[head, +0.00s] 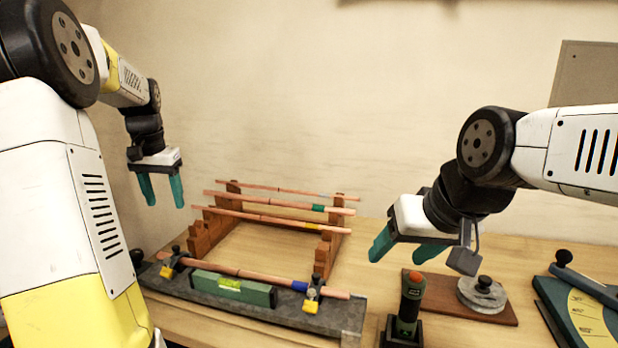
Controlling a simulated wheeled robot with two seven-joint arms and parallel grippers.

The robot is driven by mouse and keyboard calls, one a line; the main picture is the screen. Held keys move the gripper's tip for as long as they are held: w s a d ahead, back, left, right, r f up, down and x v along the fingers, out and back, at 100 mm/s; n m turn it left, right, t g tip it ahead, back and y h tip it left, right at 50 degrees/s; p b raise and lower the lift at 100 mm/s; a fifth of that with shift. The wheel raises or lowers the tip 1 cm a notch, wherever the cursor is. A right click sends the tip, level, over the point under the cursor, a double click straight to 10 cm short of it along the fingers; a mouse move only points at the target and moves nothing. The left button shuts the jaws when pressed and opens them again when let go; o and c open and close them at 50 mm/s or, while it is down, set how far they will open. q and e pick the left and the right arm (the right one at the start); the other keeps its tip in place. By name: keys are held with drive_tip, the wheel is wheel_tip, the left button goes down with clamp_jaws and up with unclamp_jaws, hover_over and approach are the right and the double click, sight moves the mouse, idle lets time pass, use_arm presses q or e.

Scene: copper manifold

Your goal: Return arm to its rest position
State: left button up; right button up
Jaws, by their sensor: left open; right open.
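My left gripper (162,190) hangs at the left, its two teal fingers apart and pointing down. It is open and empty, in the air to the left of the wooden rack. My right gripper (397,250) is at the right, its teal fingers apart and angled down to the left. It is open and empty, above the table near the green and black tool. Several copper pipes (270,218) with coloured bands lie across the wooden rack (204,236). One copper pipe (250,275) lies along the grey slab at the front, held at yellow and black clamps.
A green level (232,289) sits on the grey slab (335,318). A green tool with an orange top (411,298) stands in a black holder. A round metal piece (482,294) rests on a brown board (450,300). A teal device (580,305) lies at far right.

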use_arm(q)
drive_tip(key=s+d+r+t, duration=0.2)
drive_tip(key=s+d+r, duration=0.3)
drive_tip(key=s+d, duration=0.65)
drive_tip(key=s+d+f+t+h, duration=0.2)
drive_tip(key=s+d+f, duration=0.1)
drive_tip(key=s+d, duration=0.7)
drive_tip(key=shift+s+d+f+h, duration=0.25)
drive_tip(key=shift+s+f+h, duration=0.1)
drive_tip(key=shift+s, duration=0.55)
drive_tip(key=shift+w+a, duration=0.1)
